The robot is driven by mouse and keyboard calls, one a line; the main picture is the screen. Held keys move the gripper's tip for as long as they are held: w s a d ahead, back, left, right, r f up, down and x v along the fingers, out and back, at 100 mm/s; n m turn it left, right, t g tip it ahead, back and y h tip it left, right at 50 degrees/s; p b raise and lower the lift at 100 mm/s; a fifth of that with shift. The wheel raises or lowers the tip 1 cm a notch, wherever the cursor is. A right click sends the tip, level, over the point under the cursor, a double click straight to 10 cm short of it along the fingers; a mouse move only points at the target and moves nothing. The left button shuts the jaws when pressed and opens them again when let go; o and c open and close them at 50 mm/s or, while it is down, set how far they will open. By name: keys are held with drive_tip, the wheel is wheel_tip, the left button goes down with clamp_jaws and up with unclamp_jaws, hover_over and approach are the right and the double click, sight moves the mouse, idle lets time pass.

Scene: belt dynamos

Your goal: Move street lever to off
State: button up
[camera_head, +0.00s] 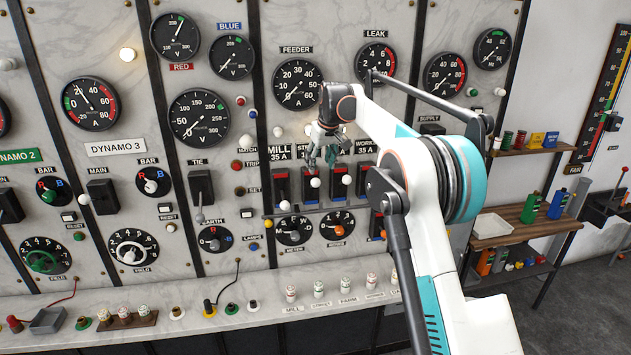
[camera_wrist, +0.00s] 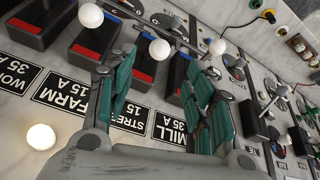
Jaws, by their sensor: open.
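The street lever is a black switch block with a red band and a white ball knob (camera_head: 315,182). It is second from left in a row of levers in the head view. Its knob stands higher than the mill lever's knob (camera_head: 284,205) and about level with the farm lever's knob (camera_head: 346,179). My gripper (camera_head: 321,161) is open and just above the street knob. In the wrist view, which is upside down, the street knob (camera_wrist: 159,48) lies between the lines of the teal fingers (camera_wrist: 157,68). I see no contact. The fingers cover part of the STREET label (camera_wrist: 125,131).
The farm lever (camera_wrist: 95,42) and mill knob (camera_wrist: 217,46) flank the street lever closely. A white lamp (camera_wrist: 41,137) sits near the labels. Dials (camera_head: 294,231) line the panel below, above a ledge with several fuses (camera_head: 319,289). My arm hides the panel at right.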

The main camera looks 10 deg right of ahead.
sight(317, 180)
drive_tip(key=p+x, duration=0.1)
drive_tip(key=x, duration=1)
drive_tip(key=shift+f, duration=0.15)
clamp_jaws()
